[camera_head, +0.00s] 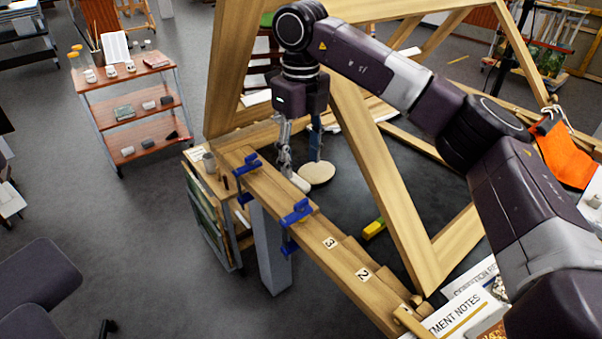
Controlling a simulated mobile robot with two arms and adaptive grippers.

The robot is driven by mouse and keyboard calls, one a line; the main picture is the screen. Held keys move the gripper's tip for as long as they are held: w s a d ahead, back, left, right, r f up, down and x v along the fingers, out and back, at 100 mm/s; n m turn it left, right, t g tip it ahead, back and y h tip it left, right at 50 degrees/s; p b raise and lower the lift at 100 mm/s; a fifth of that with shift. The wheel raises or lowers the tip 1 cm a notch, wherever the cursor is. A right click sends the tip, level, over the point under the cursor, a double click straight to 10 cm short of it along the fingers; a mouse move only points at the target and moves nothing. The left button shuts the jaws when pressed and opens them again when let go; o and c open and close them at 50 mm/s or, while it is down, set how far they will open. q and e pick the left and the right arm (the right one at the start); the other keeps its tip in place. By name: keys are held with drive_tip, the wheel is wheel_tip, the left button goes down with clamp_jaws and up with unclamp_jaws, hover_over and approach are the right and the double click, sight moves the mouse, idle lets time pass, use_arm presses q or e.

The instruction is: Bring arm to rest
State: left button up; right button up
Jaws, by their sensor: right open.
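My right arm comes in from the right edge in the head view and bends down at its wrist near the top middle. My right gripper (296,172) points down and is open, inside the wooden frame close to the bench's front rail. A round pale disc (316,173) lies beside its fingertips. I cannot tell whether they touch. No object shows between the fingers. My left gripper is not in the picture.
Wooden beams (385,185) rise around my right arm. Blue clamps (297,212) grip the numbered front rail (335,250). An orange cloth (566,152) hangs at right, above papers (462,312).

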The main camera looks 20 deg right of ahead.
drive_tip(key=shift+r, duration=0.4)
